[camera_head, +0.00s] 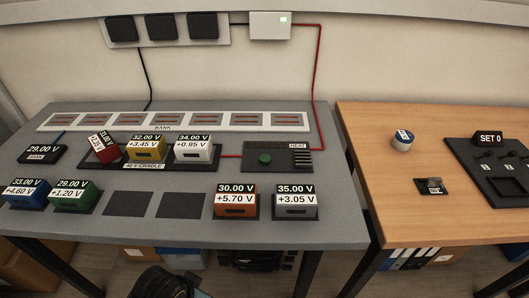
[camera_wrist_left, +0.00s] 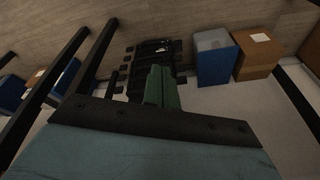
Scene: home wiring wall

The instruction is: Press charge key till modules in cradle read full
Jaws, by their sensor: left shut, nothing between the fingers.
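The dark cradle (camera_head: 190,167) on the grey table holds a red module (camera_head: 102,151), sitting tilted, a yellow module (camera_head: 147,150) reading 32.00 V, +3.45 V, and a white module (camera_head: 193,151) reading 34.00 V, +0.95 V. The red module's slanted label is hard to read. A green round button (camera_head: 264,159) sits on a dark panel labelled HEAT. A small grey key (camera_head: 434,184) stands on a dark plate on the wooden table; its label is too small to read. My left gripper (camera_wrist_left: 161,85) is shut and empty, pointing toward the floor area.
Blue (camera_head: 27,194), green (camera_head: 73,196), orange (camera_head: 236,202) and grey (camera_head: 295,202) modules stand along the front, with two empty dark pads between. A bank display (camera_head: 43,154) reads 29.00 V. A SET panel (camera_head: 489,138) and a white-topped knob (camera_head: 403,138) are at right.

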